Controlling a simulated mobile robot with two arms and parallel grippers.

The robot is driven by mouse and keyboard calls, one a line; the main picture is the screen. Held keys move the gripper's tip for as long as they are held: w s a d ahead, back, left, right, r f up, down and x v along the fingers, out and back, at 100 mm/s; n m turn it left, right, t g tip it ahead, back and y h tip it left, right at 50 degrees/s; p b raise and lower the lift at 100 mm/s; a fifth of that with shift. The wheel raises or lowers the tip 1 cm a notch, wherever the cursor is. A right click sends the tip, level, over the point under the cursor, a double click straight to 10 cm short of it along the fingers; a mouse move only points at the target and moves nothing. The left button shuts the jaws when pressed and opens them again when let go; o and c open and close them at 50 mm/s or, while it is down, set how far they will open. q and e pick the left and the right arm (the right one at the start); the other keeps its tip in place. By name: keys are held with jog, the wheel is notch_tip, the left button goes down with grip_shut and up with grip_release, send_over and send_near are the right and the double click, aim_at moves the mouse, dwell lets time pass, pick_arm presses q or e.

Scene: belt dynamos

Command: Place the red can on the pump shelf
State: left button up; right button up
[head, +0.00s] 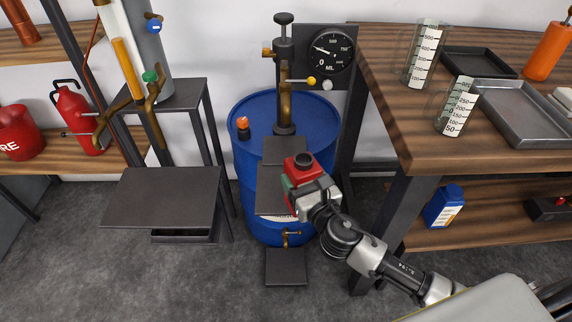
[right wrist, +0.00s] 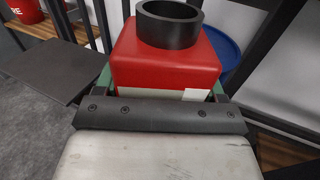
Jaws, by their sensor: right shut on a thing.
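The red can (head: 301,167), a boxy container with a black round mouth, is upright in front of the blue barrel. My right gripper (head: 297,187) is shut on it. In the right wrist view the red can (right wrist: 165,62) sits between the green-edged fingers, its lower part hidden behind my gripper. A hand pump (head: 284,85) with a brass spout stands on the barrel top. Below it is a dark shelf plate (head: 284,147), and a second dark plate (head: 268,195) is partly hidden behind the can and gripper. I cannot tell whether the can touches either plate. My left gripper is not in view.
The blue barrel (head: 245,165) has a tap above a low plate (head: 287,257). A gauge (head: 332,50) is behind the pump. A wooden workbench (head: 400,120) with beakers and trays is at right. A dark stand (head: 160,195) is at left.

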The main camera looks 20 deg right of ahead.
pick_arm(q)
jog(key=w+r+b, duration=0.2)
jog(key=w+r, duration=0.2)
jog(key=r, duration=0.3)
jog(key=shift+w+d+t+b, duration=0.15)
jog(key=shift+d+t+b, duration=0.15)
pick_arm(e)
jog(key=w+a+f, duration=0.1)
jog(key=w+f, duration=0.2)
jog(key=w, duration=0.6)
jog(key=shift+f, duration=0.2)
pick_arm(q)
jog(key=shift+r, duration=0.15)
pick_arm(e)
jog(key=shift+f, duration=0.1)
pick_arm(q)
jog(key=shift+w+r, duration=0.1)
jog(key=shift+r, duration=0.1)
pick_arm(e)
jog(key=o, duration=1.2)
